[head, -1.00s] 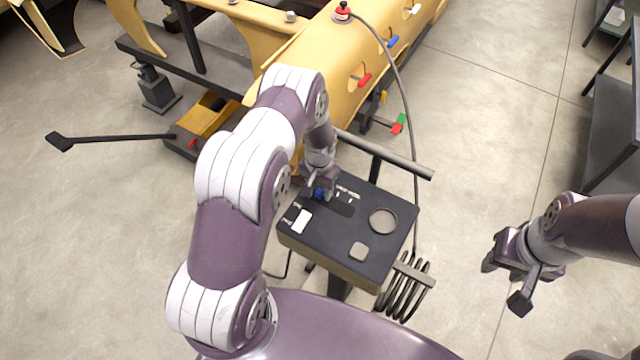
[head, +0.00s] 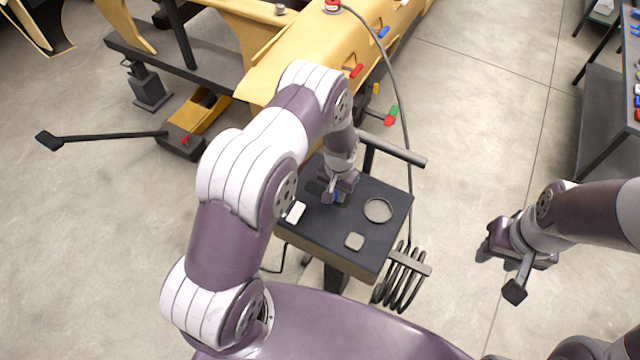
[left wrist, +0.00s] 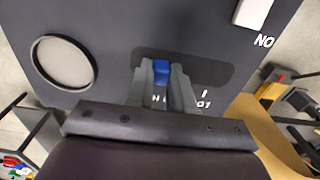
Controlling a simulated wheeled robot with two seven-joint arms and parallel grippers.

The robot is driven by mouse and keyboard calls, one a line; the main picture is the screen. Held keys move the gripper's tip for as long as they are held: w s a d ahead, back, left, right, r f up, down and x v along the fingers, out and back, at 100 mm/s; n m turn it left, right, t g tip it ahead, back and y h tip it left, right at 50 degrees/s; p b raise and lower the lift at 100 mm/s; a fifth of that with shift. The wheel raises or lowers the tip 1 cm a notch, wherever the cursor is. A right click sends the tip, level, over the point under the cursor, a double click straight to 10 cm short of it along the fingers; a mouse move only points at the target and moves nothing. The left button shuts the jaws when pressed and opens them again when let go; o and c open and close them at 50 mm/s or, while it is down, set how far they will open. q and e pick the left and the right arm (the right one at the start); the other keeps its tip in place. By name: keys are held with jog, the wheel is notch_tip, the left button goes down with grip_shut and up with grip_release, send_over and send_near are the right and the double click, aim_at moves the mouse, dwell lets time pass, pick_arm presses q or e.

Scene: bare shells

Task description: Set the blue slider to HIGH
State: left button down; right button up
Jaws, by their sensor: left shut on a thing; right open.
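The blue slider (left wrist: 162,70) stands in a dark slot plate (left wrist: 208,70) on the black top of a control box (head: 322,232). My left gripper (head: 336,198) is shut on the slider, with one finger on each side of it in the left wrist view. The slider is nearer the left end of the slot there, with longer bare slot to its right. White lettering beside the slot is partly hidden by the fingers, and I cannot read HIGH clearly. My right gripper (head: 502,272) is open and empty, above the floor to the right of the box.
A yellow body shell (head: 310,50) stands beyond.

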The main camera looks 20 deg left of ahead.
pick_arm(q)
jog(key=shift+d+r, duration=0.1)
jog(key=shift+d, duration=0.45)
jog(key=shift+a, duration=0.15)
pick_arm(e)
jog(key=shift+a+f, duration=0.1)
jog(key=shift+a, duration=0.05)
pick_arm(q)
jog(key=c, duration=1)
grip_release()
jog(key=shift+d, duration=0.2)
jog(key=shift+s+d, duration=0.1)
jog(key=shift+d, duration=0.05)
pick_arm(e)
jog(key=shift+d, duration=0.25)
pick_arm(q)
jog(key=shift+r, duration=0.1)
pick_arm(e)
jog(key=shift+f, duration=0.1)
